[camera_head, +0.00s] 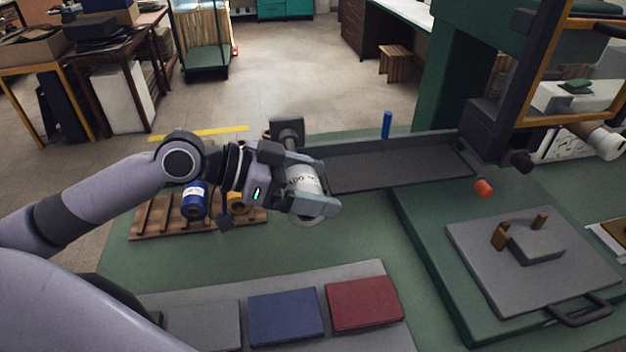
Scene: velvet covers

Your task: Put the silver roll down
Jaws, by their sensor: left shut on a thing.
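The silver roll (303,183) is a pale grey cylinder with dark lettering on it. My left gripper (312,190) is shut on it and holds it above the green table, in the middle of the view. The gripper's fingers cover part of the roll. A slatted wooden rack (150,222) lies behind and below my left arm. A blue roll (194,200) and a gold roll (238,203) sit on this rack, partly hidden by the arm. My right gripper is out of the view.
A dark tray (400,170) lies right of the roll. Grey, blue (285,316) and red (363,302) covers lie on a grey mat at the front. A green press (450,80) stands at right, with a grey plate (530,255) before it. Green table (330,237) between is clear.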

